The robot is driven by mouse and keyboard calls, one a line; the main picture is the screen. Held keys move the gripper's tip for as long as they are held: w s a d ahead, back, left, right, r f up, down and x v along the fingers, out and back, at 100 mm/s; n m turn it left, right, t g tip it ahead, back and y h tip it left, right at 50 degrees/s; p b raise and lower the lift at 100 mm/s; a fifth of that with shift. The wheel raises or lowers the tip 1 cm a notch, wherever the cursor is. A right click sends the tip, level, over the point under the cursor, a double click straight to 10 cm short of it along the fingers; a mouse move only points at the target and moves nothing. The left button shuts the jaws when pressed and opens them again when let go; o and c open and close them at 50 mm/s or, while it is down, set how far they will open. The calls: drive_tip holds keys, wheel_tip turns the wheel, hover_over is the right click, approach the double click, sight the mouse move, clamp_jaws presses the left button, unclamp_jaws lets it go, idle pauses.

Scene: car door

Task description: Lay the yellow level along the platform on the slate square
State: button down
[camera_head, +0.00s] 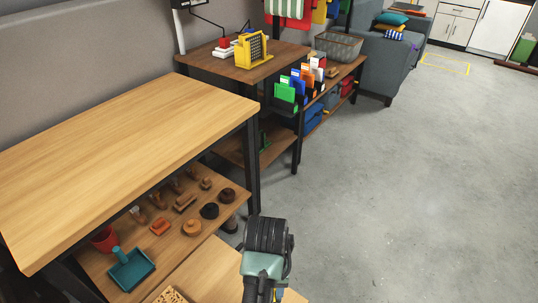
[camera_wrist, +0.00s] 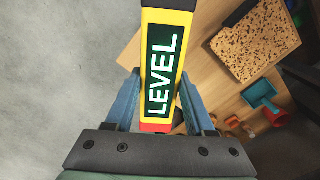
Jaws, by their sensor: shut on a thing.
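The yellow level (camera_wrist: 190,20) has a dark green panel with white letters reading LEVEL and a red end. In the wrist view it runs from the top edge down between the blue fingers of my gripper (camera_wrist: 158,98), which is shut on it near the red end. In the head view my gripper (camera_head: 262,285) is seen from behind at the bottom, beside the low wooden surface, and the level is hidden there. I cannot make out the platform or a slate square in either view.
A bare wooden bench (camera_head: 120,150) stands at the left. A speckled board (camera_wrist: 254,40) lies on wood. Beyond are a side table (camera_head: 245,66) and a grey sofa (camera_head: 385,62).

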drive_tip(key=s+r+p, duration=0.2)
drive_tip(key=r+p, duration=0.9)
drive_tip(key=s+r+p, duration=0.3)
drive_tip(key=r+p, duration=0.8)
drive_tip(key=shift+s+d, duration=0.25)
drive_tip(key=shift+d, duration=0.2)
drive_tip(key=shift+a+f, duration=0.1)
drive_tip(key=shift+a, duration=0.05)
